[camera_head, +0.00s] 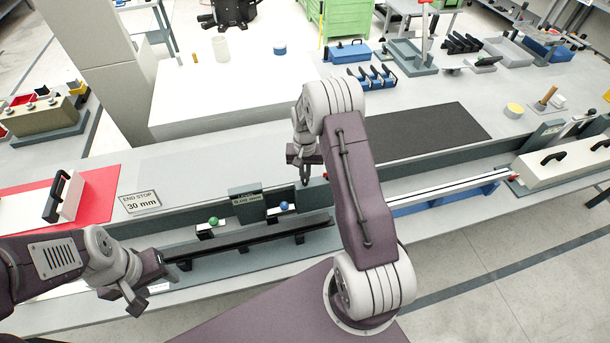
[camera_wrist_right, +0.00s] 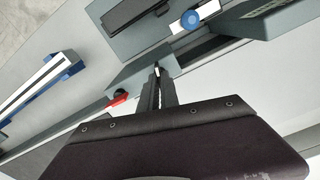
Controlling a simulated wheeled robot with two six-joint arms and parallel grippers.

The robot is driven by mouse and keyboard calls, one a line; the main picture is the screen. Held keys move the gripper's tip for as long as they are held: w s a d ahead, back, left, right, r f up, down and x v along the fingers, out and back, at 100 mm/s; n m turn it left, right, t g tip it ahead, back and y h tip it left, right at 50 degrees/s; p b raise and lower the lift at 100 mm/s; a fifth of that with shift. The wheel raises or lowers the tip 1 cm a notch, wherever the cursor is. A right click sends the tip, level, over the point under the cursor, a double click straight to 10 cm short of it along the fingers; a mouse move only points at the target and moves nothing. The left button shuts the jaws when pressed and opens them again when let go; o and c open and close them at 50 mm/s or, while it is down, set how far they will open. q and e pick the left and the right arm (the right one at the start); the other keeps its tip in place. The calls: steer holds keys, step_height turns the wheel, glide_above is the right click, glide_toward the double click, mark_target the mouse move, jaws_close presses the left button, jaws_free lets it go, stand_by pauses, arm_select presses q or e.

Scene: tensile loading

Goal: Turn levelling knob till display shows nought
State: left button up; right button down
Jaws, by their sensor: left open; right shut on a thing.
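My right gripper (camera_head: 305,178) points down beside the dark grey unit behind the rail. In the right wrist view its fingers (camera_wrist_right: 157,78) are close together on a small part, mostly hidden between them; I cannot tell for certain that it is the levelling knob. A small display panel (camera_head: 247,199) with greenish lettering stands on the unit; its reading is too small to make out. A green ball knob (camera_head: 213,221) and a blue ball knob (camera_head: 284,206) stand in front; a blue knob also shows in the right wrist view (camera_wrist_right: 190,19). My left gripper (camera_head: 135,298) is open and empty at lower left.
A black rail (camera_head: 250,240) runs along the front of the bench. An "END STOP 30 mm" plate (camera_head: 141,201) and a red mat (camera_head: 98,190) lie at left. A white block with black handles (camera_head: 565,160) stands at right. A black mat (camera_head: 425,131) lies behind my right arm.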

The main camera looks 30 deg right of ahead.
steer(key=shift+n, duration=0.6)
steer(key=c, duration=1.6)
jaws_free()
steer(key=shift+r, duration=0.25)
step_height(320, 180, up, 9)
steer(key=b, duration=0.2)
steer(key=shift+f+b, duration=0.2)
steer(key=shift+b, duration=0.1)
